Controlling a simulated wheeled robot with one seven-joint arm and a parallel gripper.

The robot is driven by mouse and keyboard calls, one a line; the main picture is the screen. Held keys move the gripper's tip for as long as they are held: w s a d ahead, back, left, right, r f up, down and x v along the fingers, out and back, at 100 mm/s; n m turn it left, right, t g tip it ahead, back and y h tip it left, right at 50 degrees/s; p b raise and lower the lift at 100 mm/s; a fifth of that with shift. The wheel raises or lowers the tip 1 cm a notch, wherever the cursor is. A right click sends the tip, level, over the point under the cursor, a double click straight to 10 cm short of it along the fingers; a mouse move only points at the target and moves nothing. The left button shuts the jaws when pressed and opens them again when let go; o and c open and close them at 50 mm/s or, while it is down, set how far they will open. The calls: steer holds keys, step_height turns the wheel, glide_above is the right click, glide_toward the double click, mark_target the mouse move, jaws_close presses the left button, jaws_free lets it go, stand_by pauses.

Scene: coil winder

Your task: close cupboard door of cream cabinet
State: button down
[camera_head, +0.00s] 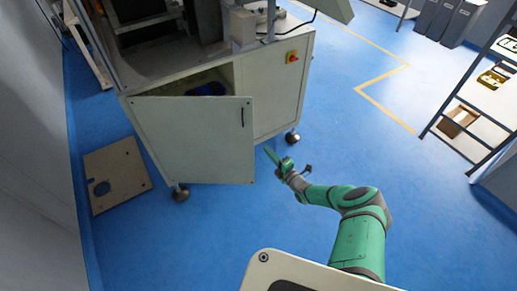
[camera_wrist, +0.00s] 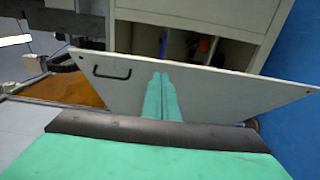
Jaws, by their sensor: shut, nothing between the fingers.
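The cream cabinet (camera_head: 285,80) stands on wheels at the upper middle of the head view. Its cupboard door (camera_head: 195,140) is ajar, with a dark gap along its top showing the inside and something blue. The door has a black handle near its right edge, which also shows in the wrist view (camera_wrist: 112,72). My gripper (camera_head: 268,150) is shut and empty, just right of the door's free edge in the head view. In the wrist view the green fingers (camera_wrist: 161,80) point at the door (camera_wrist: 210,95); I cannot tell whether they touch it.
A tan panel with a round hole (camera_head: 118,175) lies on the floor at left. A red emergency button (camera_head: 292,57) is on the cabinet's side. A shelf rack (camera_head: 475,105) with boxes stands at right. Blue floor between the cabinet and the rack is clear.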

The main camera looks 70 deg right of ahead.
steer(key=s+a+f+m+g, duration=0.25)
steer(key=s+a+f, duration=0.35)
steer(key=s, duration=0.4)
steer(key=s+a+f+m+g, duration=0.2)
steer(key=s+a+f+g, duration=0.4)
steer(key=s, duration=0.5)
steer(key=s+a+f+m+y, duration=0.1)
steer(key=s+a+f+y, duration=0.2)
steer(key=a, duration=0.8)
steer(key=s+a+f+y, duration=0.3)
steer(key=a, duration=0.7)
steer(key=w+a+r+m+t+y, duration=0.1)
steer(key=w+a+r+y, duration=0.15)
steer(key=a, duration=0.95)
steer(key=w+a+r+m+t+y, duration=0.15)
steer(key=w+a+r, duration=0.25)
steer(key=a, duration=0.8)
steer(key=w+a+r+m+t, duration=0.1)
steer(key=w+a+r, duration=0.3)
steer(key=r, duration=0.5)
steer(key=w+a+r+t, duration=0.3)
steer(key=w+a+r, duration=0.1)
steer(key=r, duration=0.5)
steer(key=w+a+r+m+t, duration=0.1)
steer(key=w+a+r+t, duration=0.2)
steer(key=r, duration=0.6)
steer(key=shift+w+a+r+m+y, duration=0.3)
steer(key=shift+w+a+y, duration=0.1)
steer(key=shift+w+a, duration=0.7)
